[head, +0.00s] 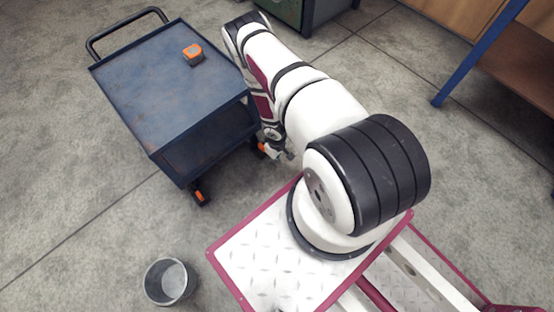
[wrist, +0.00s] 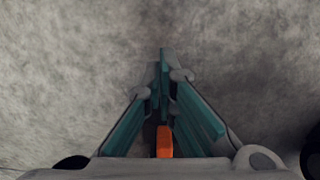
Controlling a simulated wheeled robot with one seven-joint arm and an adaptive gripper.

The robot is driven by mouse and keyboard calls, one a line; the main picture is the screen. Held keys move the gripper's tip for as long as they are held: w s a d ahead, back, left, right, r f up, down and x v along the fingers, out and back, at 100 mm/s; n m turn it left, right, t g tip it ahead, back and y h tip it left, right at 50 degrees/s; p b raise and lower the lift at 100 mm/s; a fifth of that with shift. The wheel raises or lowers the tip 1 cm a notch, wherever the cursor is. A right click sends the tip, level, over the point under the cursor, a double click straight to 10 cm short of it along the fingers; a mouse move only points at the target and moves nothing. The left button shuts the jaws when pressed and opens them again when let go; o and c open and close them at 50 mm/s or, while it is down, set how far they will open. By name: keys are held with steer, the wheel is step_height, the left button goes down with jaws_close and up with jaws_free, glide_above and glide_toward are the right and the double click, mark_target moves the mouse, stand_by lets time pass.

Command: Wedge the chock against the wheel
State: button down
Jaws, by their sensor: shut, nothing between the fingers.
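The blue cart (head: 170,85) stands on small casters. One caster wheel (head: 201,196) with an orange part shows at its near corner. My gripper (head: 285,154) is low, close beside the cart's right side, partly hidden by my arm. An orange piece (head: 263,148) shows next to it; I cannot tell whether it is the chock or part of another caster. In the wrist view my gripper (wrist: 164,65) is shut and empty, pointing over bare floor. An orange piece (wrist: 164,141) shows between the finger bases, low in the picture.
A small orange and dark object (head: 193,54) lies on the cart top. A grey bucket (head: 169,281) stands on the floor at the lower left. A blue-legged bench (head: 478,52) is at the right, a green cabinet (head: 291,12) at the back. The floor between is clear.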

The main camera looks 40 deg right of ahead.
step_height(320, 180, up, 8)
steer(key=p, duration=0.3)
steer(key=shift+s+r+p, duration=0.15)
steer(key=shift+r+p, duration=0.1)
steer(key=shift+p, duration=0.1)
